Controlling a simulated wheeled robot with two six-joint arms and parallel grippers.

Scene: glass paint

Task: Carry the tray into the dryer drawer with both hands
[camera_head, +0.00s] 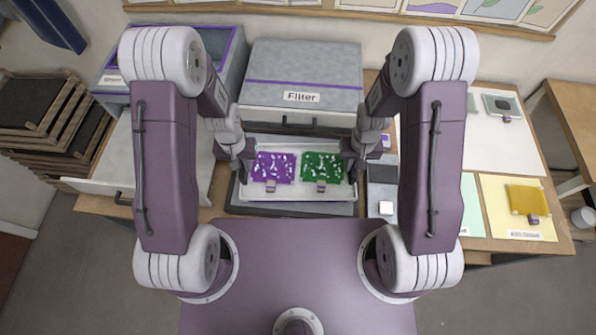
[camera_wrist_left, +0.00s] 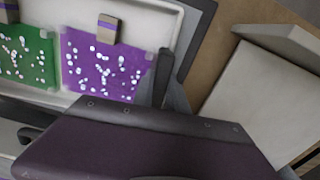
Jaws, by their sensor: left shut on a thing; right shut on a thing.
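The white tray (camera_head: 297,193) sits in front of the grey box labelled Filter, over a dark grey base. It holds a purple speckled piece (camera_head: 272,167) on the left and a green one (camera_head: 321,167) on the right, each with a small tag. My left gripper (camera_head: 243,170) is shut on the tray's left end. My right gripper (camera_head: 352,168) is shut on its right end. The left wrist view shows the tray rim (camera_wrist_left: 160,30), with the purple piece (camera_wrist_left: 100,65) near the finger. The open drawer (camera_head: 140,165) lies left of the tray, partly hidden by my left arm.
The Filter box (camera_head: 302,85) stands behind the tray. A stack of dark trays (camera_head: 45,115) is at the far left. A yellow piece (camera_head: 527,199) lies on the right of the table. A small white block (camera_head: 386,208) lies right of the tray.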

